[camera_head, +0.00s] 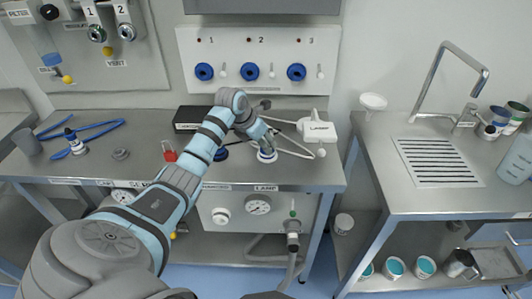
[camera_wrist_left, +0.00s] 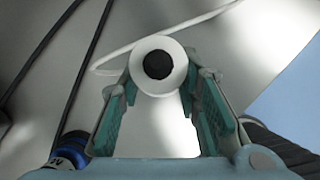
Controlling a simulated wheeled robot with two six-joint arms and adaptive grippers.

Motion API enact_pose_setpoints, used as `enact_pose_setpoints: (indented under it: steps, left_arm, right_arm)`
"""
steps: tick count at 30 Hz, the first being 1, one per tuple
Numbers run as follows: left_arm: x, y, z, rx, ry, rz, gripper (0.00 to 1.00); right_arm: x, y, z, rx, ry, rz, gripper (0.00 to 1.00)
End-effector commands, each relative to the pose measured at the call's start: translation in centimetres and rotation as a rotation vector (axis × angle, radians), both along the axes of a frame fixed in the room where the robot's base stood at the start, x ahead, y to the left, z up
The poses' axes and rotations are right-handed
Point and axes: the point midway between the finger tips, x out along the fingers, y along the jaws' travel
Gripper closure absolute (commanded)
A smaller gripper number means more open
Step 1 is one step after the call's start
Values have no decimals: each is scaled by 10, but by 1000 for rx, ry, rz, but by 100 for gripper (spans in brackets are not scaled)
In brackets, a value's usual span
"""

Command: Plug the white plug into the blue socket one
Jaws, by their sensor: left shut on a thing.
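The white plug (camera_head: 267,156) is at the steel bench's front part, in the middle of the head view. In the left wrist view its round white end with a dark centre (camera_wrist_left: 158,65) sits between the fingertips. My left gripper (camera_head: 266,146) is shut on it; the fingers also show in the wrist view (camera_wrist_left: 158,98). A white cord runs beside the plug. Blue socket one (camera_head: 204,71) is the leftmost of three blue sockets on the white wall panel (camera_head: 185,45), under the number 1. It looks empty. My right gripper is not in view.
A white lamp box (camera_head: 316,130) stands right of the plug. A blue-ringed plug (camera_head: 220,154) is left of it, partly behind my arm; a black box (camera_head: 192,117) stands behind. Blue cable with a plug (camera_head: 75,141) lies left. A sink bench (camera_head: 440,165) is right.

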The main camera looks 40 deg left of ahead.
Motion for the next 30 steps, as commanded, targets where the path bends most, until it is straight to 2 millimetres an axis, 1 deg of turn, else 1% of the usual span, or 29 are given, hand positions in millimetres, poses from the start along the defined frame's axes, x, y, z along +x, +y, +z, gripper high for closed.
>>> enact_pose_setpoints:
  steps: [24, 28, 30]
  left_arm:
    - [0, 0, 40, 1, -1, 0, 100]
    - [0, 0, 40, 1, -1, 0, 100]
    - [0, 0, 44, 1, -1, 0, 100]
  right_arm:
    - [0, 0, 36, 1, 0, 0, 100]
    - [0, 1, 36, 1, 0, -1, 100]
    - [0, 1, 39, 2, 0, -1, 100]
